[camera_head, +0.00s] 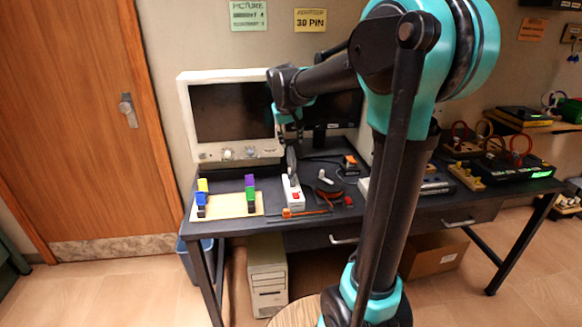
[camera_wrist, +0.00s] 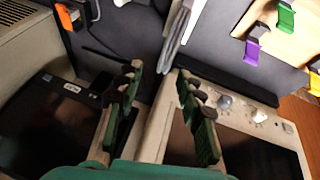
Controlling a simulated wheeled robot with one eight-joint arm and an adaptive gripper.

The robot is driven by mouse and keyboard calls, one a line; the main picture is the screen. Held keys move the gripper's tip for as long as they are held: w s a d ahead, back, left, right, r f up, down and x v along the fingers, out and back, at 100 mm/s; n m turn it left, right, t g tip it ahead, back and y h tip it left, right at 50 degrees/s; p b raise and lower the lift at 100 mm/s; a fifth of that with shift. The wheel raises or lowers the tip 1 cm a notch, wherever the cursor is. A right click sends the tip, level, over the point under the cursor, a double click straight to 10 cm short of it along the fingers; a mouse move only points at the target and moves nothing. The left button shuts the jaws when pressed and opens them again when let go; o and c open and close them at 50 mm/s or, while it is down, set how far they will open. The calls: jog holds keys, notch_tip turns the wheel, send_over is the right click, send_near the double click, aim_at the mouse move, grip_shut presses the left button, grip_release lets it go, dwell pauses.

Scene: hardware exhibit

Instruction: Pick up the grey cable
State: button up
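A slim grey thing, seemingly the grey cable (camera_head: 291,157), stands out above a white block with a red button (camera_head: 293,193) on the dark desk, just below my gripper (camera_head: 290,132). In the wrist view the grey cable (camera_wrist: 175,42) is a pale grey strip running from the top edge down toward the gap between my fingertips. My gripper (camera_wrist: 159,76) is open there, with its two green-and-dark fingers well apart. Neither finger is visibly closed on the strip. How its lower end meets the white block is hard to tell.
An old white monitor (camera_head: 232,153) stands behind left, a darker screen (camera_head: 338,112) behind right. A wooden board (camera_head: 235,208) with coloured clips lies left. An orange-tipped rod (camera_head: 300,214) lies at the front edge. A red-black coil (camera_head: 328,191) sits right.

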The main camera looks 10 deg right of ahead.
aim_at(290, 147)
jog(key=shift+a+x, duration=0.15)
jog(key=shift+x, duration=1.25)
jog(key=shift+a+x, duration=0.1)
jog(key=shift+x, duration=1.25)
jog(key=shift+s+f, duration=0.1)
grip_shut()
